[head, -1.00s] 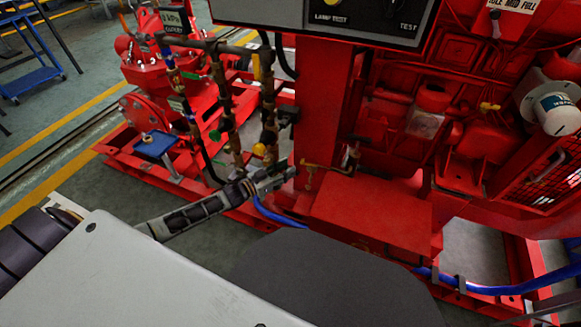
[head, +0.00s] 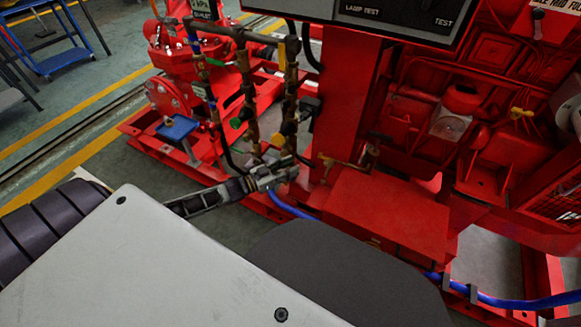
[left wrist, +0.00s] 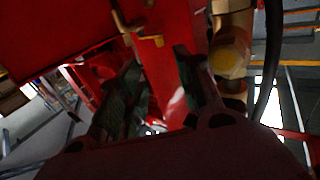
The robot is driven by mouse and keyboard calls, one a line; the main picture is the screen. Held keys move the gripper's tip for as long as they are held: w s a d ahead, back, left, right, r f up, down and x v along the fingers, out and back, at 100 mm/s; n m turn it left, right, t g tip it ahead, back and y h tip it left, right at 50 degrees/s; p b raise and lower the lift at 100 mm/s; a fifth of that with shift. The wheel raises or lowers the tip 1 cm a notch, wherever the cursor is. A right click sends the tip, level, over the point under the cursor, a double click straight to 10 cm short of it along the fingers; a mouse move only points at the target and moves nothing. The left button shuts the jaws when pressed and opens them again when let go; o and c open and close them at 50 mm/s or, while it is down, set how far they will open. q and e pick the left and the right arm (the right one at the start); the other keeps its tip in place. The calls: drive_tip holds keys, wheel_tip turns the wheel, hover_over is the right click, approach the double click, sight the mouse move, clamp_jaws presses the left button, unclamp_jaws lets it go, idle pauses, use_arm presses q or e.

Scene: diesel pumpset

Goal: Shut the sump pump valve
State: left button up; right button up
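A small brass valve with a lever handle (head: 328,163) stands out beside the red upright, above the red box; I take it to be the sump pump valve. In the left wrist view a brass lever (left wrist: 140,32) shows at the top, ahead of the fingers, against red metal. My left gripper (head: 284,172) is to the left of this valve, below the brass pipes, apart from the lever. In the left wrist view its two fingers (left wrist: 160,88) are spread, with nothing visible held between them. My right gripper is not in view.
Vertical brass pipes (head: 248,100) with a yellow knob (head: 279,140) stand close to the left gripper. A blue hose (head: 290,207) runs below it. A red box (head: 390,210) is to the right. A blue-topped stand (head: 177,127) is at left.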

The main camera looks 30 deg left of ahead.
use_arm(q)
drive_tip(key=shift+o, duration=0.4)
drive_tip(key=shift+f, duration=0.1)
drive_tip(key=shift+s+d+f+n+t+y, duration=0.1)
drive_tip(key=shift+s+d+n+t+y, duration=0.55)
drive_tip(key=shift+n, duration=3.05)
drive_tip(key=shift+s+d+f+n+t+y, duration=0.15)
drive_tip(key=shift+s+d+n+y, duration=0.85)
drive_tip(key=shift+n, duration=2.7)
drive_tip(key=shift+s+d+f+n+t+y, duration=0.1)
drive_tip(key=shift+d+n+t+y, duration=0.35)
drive_tip(key=shift+n+y, duration=2.1)
drive_tip(key=shift+n+h, duration=1.15)
drive_tip(key=shift+h, duration=0.05)
